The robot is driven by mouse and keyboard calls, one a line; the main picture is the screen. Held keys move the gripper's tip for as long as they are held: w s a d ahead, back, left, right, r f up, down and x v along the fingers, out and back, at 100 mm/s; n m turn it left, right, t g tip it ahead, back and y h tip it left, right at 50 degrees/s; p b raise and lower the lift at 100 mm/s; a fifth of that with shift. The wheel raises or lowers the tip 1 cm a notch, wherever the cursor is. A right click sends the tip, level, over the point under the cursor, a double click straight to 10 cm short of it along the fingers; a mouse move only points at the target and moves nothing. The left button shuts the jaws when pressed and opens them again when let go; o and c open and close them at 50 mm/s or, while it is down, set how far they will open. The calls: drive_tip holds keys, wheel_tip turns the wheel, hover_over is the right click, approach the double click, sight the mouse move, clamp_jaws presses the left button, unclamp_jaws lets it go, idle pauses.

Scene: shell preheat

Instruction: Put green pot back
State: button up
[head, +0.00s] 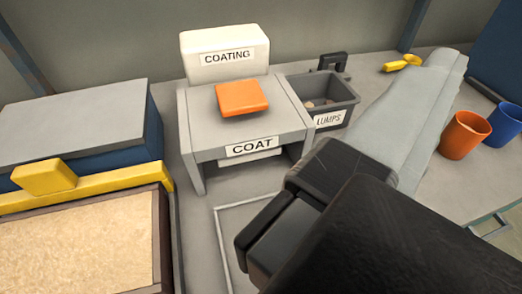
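No green pot shows in the head view. An orange pot (464,134) and a blue pot (504,125) stand upright side by side at the right. My gripper (268,228), black, fills the lower right and hides what lies beneath it. It is over the grey surface in front of the COAT stand, with the pots beyond it to the right. Its fingertips do not show clearly enough to tell whether it is open or shut, and I cannot see whether it holds anything.
A grey stand labelled COAT (190,130) bears an orange block (241,98), with a white COATING box (226,52) behind. A dark LUMPS bin (345,92) stands beside it. A blue box with grey lid (70,128) and a framed tan bed (75,240) occupy the left.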

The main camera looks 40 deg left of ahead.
drive_tip(key=s, duration=0.1)
drive_tip(key=s+a, duration=0.1)
drive_tip(key=s, duration=0.1)
drive_tip(key=shift+f+y, duration=0.15)
drive_tip(key=shift+y, duration=0.15)
drive_tip(key=shift+c, duration=0.5)
